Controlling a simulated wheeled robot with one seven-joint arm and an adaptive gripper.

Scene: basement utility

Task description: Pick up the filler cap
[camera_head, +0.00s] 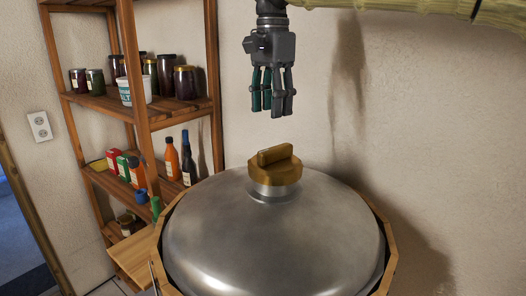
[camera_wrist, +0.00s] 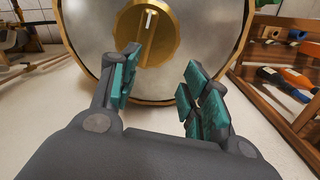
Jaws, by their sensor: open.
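The filler cap (camera_head: 275,165) is a brass-coloured disc with a raised bar grip, seated on a short metal neck at the top of a domed silver tank (camera_head: 225,235). In the wrist view the cap (camera_wrist: 147,32) is at the top, left of centre, with a white mark on its bar. My gripper (camera_head: 272,112) is open and empty, pointing down, above the cap and apart from it. In the wrist view my gripper's teal-padded fingers (camera_wrist: 156,92) are spread, with the cap beyond them and mostly in clear view.
A wooden shelf unit (camera_head: 142,75) with jars, bottles and boxes stands to the left of the tank. A wooden rim (camera_head: 386,262) surrounds the dome. A thick pale pipe (camera_head: 400,9) runs along the top right. The wall behind is bare, and the air around the cap is clear.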

